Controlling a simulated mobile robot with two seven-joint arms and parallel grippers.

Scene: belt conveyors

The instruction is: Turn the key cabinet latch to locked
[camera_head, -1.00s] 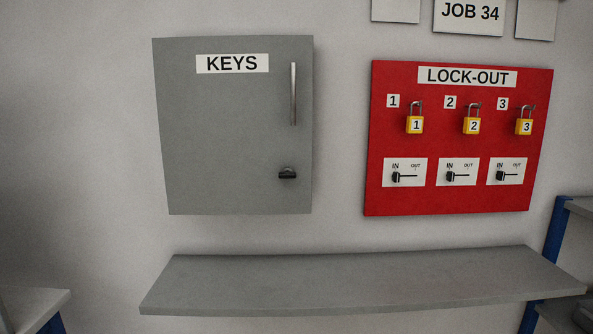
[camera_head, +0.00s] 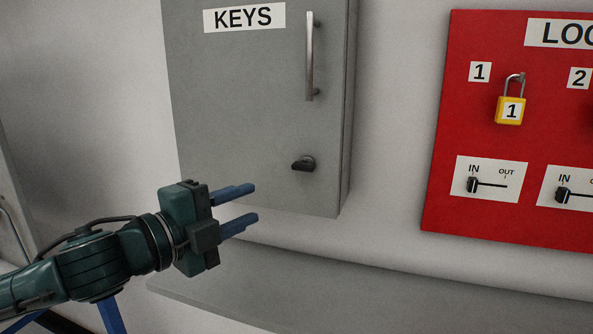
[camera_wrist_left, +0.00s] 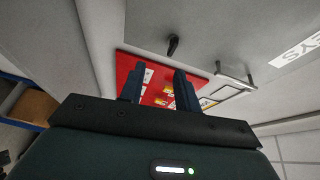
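The grey key cabinet (camera_head: 230,110) hangs on the wall with its door closed and a KEYS label at the top. Its black latch (camera_head: 303,163) sits low on the door, below the vertical handle, with its knob lying roughly horizontal. In the left wrist view the latch (camera_wrist_left: 173,46) shows beyond the fingertips. My left gripper (camera_head: 249,203) is open and empty, its blue fingers apart, to the left of and below the latch and not touching it. My right gripper is not in view.
A metal bar handle (camera_head: 309,58) stands out from the door above the latch. A grey shelf (camera_head: 300,290) runs along the wall below. The red lock-out board (camera_head: 445,130) with padlocks hangs to the right.

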